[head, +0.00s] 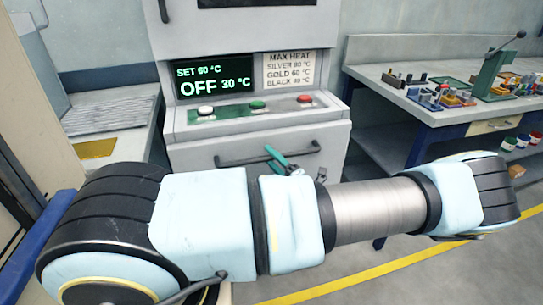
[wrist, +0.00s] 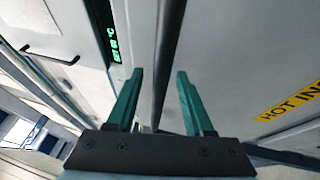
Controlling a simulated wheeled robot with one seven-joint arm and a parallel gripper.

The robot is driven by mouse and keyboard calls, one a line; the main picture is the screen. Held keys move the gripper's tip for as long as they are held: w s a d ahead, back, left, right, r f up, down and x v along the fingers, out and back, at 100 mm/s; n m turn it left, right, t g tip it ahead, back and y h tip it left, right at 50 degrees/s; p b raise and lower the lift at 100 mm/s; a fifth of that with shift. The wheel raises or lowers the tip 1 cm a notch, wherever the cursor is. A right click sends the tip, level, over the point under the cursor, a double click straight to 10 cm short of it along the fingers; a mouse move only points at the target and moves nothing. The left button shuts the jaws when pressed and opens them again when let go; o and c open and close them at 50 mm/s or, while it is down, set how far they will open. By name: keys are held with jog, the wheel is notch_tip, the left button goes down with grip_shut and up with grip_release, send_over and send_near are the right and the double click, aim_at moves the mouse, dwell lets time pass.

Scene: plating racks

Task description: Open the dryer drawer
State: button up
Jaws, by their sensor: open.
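The dryer is a grey cabinet (head: 330,85) in the middle of the head view. Its drawer front (head: 205,156) is below the button panel and looks closed. A dark bar handle (head: 235,160) runs across the drawer front. My gripper (head: 274,156) has teal fingers and is at this handle, right of its middle. In the wrist view my gripper (wrist: 160,74) is open, with the dark handle bar (wrist: 172,35) running between its two fingers. I cannot tell whether either finger touches the bar. My arm hides the lower part of the drawer front.
The display (head: 214,76) reads SET 60 °C, OFF 30 °C. Buttons (head: 257,105) sit above the drawer. A yellow HOT label (wrist: 292,100) is on the drawer front. A workbench with parts (head: 435,100) stands right, a bench with a yellow piece (head: 95,148) left.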

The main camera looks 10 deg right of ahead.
jog(key=shift+w, duration=0.1)
grip_shut()
dwell(0.4)
dwell(1.0)
